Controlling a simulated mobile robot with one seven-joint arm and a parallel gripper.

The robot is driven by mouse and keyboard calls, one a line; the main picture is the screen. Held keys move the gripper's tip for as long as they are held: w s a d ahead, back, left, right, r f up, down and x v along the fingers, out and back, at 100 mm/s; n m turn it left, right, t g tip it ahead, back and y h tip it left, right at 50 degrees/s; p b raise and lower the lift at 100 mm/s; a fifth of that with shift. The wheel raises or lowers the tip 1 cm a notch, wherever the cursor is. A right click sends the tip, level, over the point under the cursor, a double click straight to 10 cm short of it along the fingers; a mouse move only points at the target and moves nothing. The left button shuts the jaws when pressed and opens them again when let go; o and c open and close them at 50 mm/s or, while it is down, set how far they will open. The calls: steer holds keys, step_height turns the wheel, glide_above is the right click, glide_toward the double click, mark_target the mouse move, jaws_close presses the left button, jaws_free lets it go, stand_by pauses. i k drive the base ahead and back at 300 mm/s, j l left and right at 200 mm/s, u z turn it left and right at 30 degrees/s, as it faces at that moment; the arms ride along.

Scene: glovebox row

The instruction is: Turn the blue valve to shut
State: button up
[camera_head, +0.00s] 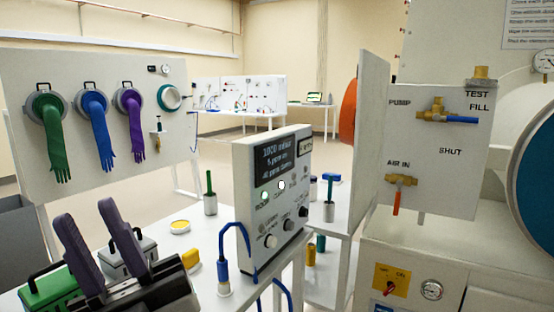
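The blue valve (462,119) is a blue lever on a brass body, on the upper part of a pale panel (440,190) at the right. Its lever points right, roughly level, just below the words TEST FILL. PUMP is printed to its left and SHUT below it. My gripper (85,215) is at the lower left, with two purple-grey fingers on a dark body. Its fingers stand apart with nothing seen between them. It is far to the left of the valve and touches nothing that I can see.
Below is the AIR IN valve (398,192), its orange-red lever pointing down. A pale plate (372,140) stands at the panel's left edge. A display box (272,195) stands on the bench between my gripper and the panel. A blue round door (535,200) is at the far right.

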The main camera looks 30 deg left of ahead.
mark_target(436, 117)
steer(key=i+l+u, duration=0.2)
steer(key=u, duration=0.15)
steer(key=i+l+u, duration=0.1)
steer(key=l+u, duration=0.3)
steer(key=i+l+u, duration=0.1)
steer(key=l+u, duration=0.65)
steer(key=i+j, duration=0.05)
